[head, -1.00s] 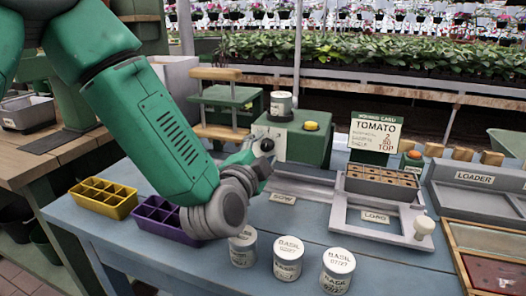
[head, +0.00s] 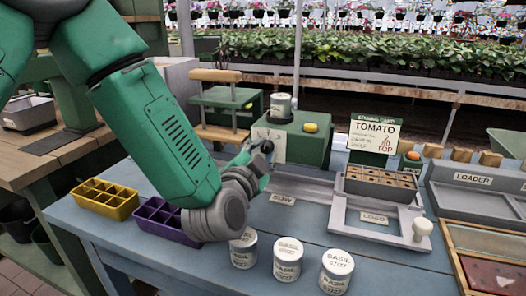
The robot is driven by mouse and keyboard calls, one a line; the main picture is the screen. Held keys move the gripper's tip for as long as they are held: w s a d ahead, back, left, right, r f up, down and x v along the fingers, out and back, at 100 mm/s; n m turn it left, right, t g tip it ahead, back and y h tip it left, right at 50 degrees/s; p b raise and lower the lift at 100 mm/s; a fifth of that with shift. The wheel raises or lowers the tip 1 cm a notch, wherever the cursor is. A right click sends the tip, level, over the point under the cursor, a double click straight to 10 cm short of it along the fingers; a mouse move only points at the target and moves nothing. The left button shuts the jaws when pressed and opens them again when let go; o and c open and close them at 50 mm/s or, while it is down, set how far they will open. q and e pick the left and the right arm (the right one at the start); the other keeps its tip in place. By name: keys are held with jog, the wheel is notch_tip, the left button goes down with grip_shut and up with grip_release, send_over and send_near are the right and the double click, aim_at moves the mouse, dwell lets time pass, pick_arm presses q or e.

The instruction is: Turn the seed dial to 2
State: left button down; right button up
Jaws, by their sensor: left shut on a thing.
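A yellow button (head: 311,128) and a pale canister (head: 281,105) are on top of the box. A sowing card (head: 375,136) reads TOMATO, with a 2 in its lines. My right gripper is not in view.
A tray of brown cells (head: 381,183) sits at the LOAD plate, with a white knob (head: 422,228) nearby. Three BASIL tins (head: 287,260) stand at the front.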

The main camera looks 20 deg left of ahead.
pick_arm(q)
jog(key=shift+f, duration=0.1)
jog(key=c, duration=1.3)
grip_release()
jog(key=shift+s, duration=0.15)
jog(key=s, duration=0.7)
jog(key=shift+s+a, duration=0.1)
